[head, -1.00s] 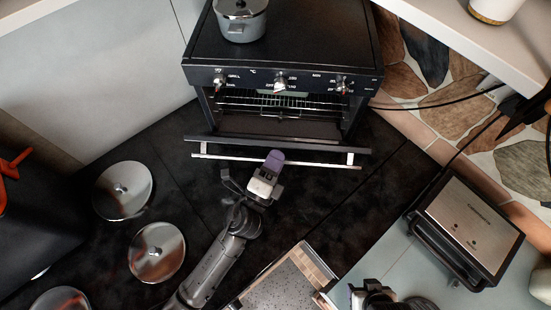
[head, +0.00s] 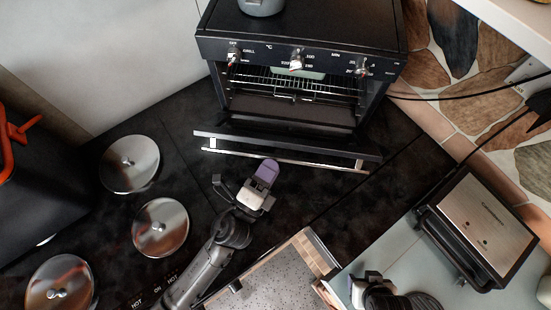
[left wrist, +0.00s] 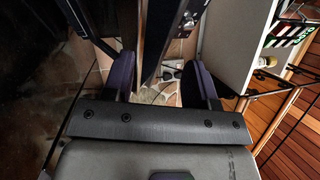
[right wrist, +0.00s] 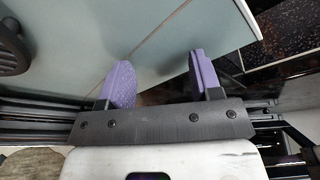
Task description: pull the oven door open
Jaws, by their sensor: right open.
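The black oven (head: 300,45) stands at the top of the head view. Its door (head: 285,143) is tilted down and partly open, with the rack and the inside in sight. The silver door handle (head: 320,163) runs along the door's outer edge. My left gripper (head: 267,170) has its purple fingertips just below the handle in the head view; touching or apart, I cannot tell. In the left wrist view its fingers (left wrist: 163,85) are spread, with a dark door-like edge showing beyond the gap. My right gripper (head: 372,287) is open and empty, away from the oven; its fingers show in the right wrist view (right wrist: 162,82).
A contact grill (head: 480,225) sits on the pale counter at the right. A grey pot (head: 261,7) stands on the oven top. Several round metal lids (head: 160,228) are at the left. A speckled board-like surface (head: 270,285) lies below my left gripper.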

